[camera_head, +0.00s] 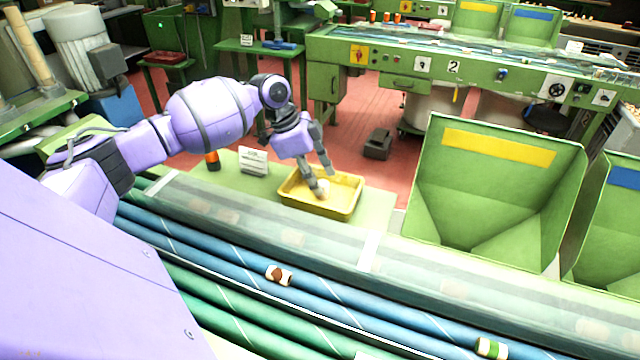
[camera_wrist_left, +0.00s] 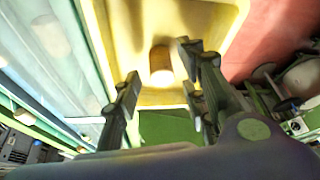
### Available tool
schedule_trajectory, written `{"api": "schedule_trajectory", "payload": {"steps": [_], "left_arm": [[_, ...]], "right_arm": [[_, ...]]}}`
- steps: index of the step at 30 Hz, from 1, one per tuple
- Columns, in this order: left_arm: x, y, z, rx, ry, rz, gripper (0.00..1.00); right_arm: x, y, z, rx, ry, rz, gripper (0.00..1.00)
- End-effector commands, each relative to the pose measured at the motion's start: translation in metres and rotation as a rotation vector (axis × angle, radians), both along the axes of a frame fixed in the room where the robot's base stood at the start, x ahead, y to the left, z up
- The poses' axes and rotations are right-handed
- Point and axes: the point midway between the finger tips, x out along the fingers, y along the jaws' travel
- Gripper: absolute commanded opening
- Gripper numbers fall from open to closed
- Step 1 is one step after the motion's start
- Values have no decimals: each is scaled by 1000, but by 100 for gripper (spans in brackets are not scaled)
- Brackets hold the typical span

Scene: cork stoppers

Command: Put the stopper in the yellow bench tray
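The yellow bench tray (camera_head: 347,206) sits on a pale green bench beyond the rollers; its yellow floor also fills the top of the left wrist view (camera_wrist_left: 225,18). A tan cork stopper (camera_head: 323,187) is inside the tray, close to the fingertips. In the left wrist view the stopper (camera_wrist_left: 160,66) shows between the spread fingers with a gap on both sides. It seems to rest on the tray floor. My left gripper (camera_head: 320,177) is open, pointing down over the tray, its fingers reaching into it. My right gripper is not in view.
A clear cover (camera_head: 215,215) runs before the tray. A white sign (camera_head: 254,161) stands left; a large green bin (camera_head: 490,190) stands right.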

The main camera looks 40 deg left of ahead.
Motion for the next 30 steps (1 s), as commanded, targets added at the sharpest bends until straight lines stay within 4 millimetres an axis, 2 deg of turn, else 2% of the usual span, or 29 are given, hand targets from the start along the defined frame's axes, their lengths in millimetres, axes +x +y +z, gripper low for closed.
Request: {"api": "schedule_trajectory", "payload": {"steps": [1,6,12,18,30], "left_arm": [[-2,5,12,3,-2,0,39],[-10,17,46,2,-1,1,39],[-17,27,76,2,1,0,39],[-20,31,87,-1,1,-2,39],[-20,31,87,0,2,-1,39]], "right_arm": [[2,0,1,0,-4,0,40],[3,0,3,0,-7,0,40],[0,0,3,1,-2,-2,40],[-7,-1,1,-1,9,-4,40],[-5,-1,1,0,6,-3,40]]}}
